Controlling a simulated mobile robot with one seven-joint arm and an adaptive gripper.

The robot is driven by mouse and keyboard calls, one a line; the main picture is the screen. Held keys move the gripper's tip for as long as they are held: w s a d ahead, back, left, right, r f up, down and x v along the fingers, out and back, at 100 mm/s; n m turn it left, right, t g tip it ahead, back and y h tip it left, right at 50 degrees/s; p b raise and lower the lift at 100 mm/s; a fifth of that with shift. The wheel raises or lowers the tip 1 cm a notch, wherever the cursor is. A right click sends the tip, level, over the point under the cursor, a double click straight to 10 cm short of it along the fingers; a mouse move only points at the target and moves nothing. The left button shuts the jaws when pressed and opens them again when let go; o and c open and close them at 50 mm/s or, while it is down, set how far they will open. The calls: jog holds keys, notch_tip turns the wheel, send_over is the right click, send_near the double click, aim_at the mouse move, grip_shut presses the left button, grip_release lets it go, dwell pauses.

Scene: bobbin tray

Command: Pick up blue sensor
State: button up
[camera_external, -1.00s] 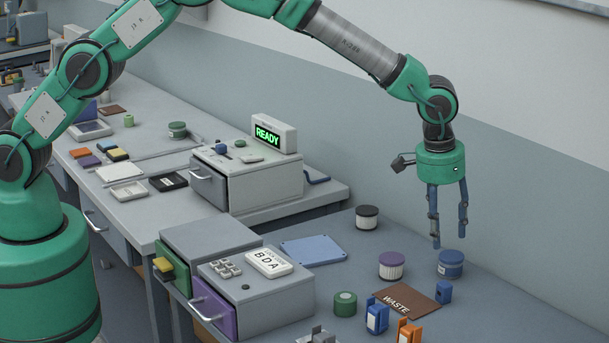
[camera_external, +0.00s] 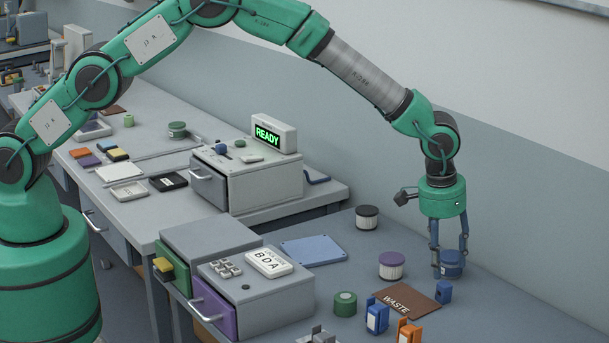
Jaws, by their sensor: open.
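A small blue block (camera_external: 444,291), which may be the blue sensor, stands at the right edge of the brown WASTE mat (camera_external: 407,303). A blue device with a pale face (camera_external: 376,318) stands in front of the mat; I cannot tell for certain which of the two is the sensor. My gripper (camera_external: 450,268) points down, open, with nothing held. Its fingertips are just above and behind the small blue block in the picture. A blue-topped bobbin (camera_external: 452,263) shows between the fingers; I cannot tell whether they are around it or in front of it.
A purple-topped bobbin (camera_external: 391,265) and a black-topped bobbin (camera_external: 367,217) stand left of my gripper. A green round piece (camera_external: 345,304) and an orange device (camera_external: 408,333) are nearer the front. A blue flat plate (camera_external: 313,250) lies beside the drawer units. The table to the right is clear.

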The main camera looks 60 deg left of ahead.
aim_at(445, 283)
jog(key=shift+w+f, duration=0.1)
jog(key=shift+f, duration=0.4)
jog(key=shift+f, duration=0.15)
jog(key=shift+w+a+f, duration=0.1)
jog(key=shift+w+f, duration=0.1)
jog(key=shift+f, duration=1)
jog(key=shift+w+f, duration=0.2)
jog(key=shift+f, duration=1)
grip_shut()
